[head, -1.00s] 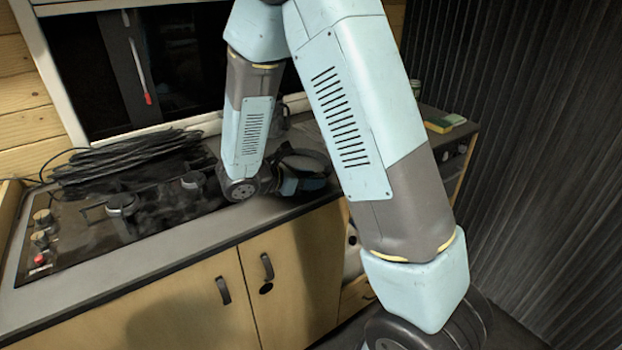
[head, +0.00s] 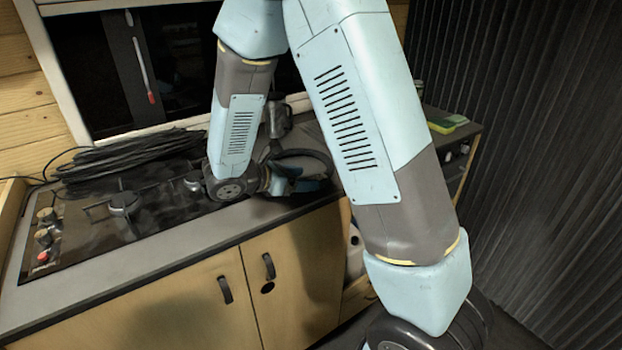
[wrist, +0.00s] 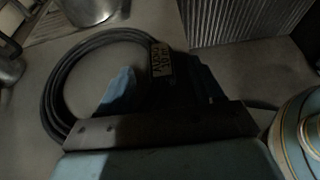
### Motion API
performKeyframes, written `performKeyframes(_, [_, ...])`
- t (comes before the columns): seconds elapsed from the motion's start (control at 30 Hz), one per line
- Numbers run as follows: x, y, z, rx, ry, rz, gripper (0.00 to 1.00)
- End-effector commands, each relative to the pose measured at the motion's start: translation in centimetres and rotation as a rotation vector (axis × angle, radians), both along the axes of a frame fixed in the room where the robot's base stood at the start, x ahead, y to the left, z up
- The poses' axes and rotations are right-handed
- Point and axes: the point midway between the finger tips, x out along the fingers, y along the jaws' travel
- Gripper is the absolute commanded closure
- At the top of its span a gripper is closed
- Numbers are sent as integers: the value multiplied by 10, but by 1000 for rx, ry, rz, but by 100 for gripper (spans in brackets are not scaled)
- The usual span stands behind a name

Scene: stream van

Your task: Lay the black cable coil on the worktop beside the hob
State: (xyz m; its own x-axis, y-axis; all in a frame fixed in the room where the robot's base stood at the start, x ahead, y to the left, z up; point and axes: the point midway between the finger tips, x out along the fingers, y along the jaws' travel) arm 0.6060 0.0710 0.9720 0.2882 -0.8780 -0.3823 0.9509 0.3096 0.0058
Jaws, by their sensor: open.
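A black cable coil (head: 312,155) lies on the worktop (head: 262,212) just right of the hob (head: 150,215). In the wrist view the coil (wrist: 62,85) shows as a round loop with a small lettered tag (wrist: 161,62), and its near right part is hidden by my gripper. My gripper (head: 308,186) is low at the coil, with its jaws open. In the wrist view a blue finger (wrist: 118,88) reaches inside the loop. I cannot tell whether the fingers touch the cable.
A larger bundle of black cable (head: 130,155) lies along the back of the hob. A metal mug (head: 277,118) stands behind the coil, and also shows in the wrist view (wrist: 92,8). A yellow-green sponge (head: 447,123) lies at the worktop's right end.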

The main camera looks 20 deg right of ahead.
Motion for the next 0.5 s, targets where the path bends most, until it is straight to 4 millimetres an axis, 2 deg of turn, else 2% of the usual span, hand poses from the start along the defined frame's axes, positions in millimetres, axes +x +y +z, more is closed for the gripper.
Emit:
performKeyframes(0.03, [-3, 11, 4, 2, -2, 3, 34])
performKeyframes(0.2, [-12, 39, 16, 1, -1, 3, 34])
performKeyframes(0.5, [-22, 68, 30, 0, 0, 0, 34])
